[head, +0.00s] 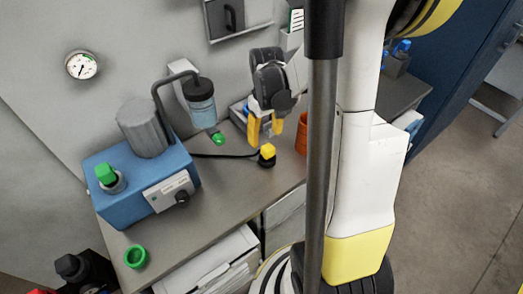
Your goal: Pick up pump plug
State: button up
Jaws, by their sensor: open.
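The pump plug, black with a yellow top (267,153), sits on the grey worktop (232,200) at the end of a black cable. The cable runs left to the blue pump (135,185), which has a grey cylinder and a green knob on top. My gripper (266,128) has a dark body and two yellow fingers. It points down, open and empty, and appears just above and behind the plug in the picture. I cannot tell its exact height over the plug or whether they touch.
A jar with blue liquid (201,103) hangs on the wall left of my gripper, with a green piece (218,138) below it. An orange cup (301,134) stands to the right. A green ring (136,257) lies near the front edge. The worktop before the plug is clear.

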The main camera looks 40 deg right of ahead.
aim_at(268, 147)
jog(key=f+b, duration=0.1)
jog(key=f, duration=0.1)
jog(key=f+b, duration=0.1)
jog(key=f, duration=0.4)
jog(key=shift+s+d+f+b, duration=0.25)
jog(key=shift+s+d+b, duration=0.05)
jog(key=shift+s+b, duration=0.1)
jog(key=shift+r, duration=0.1)
jog(key=c, duration=1.3)
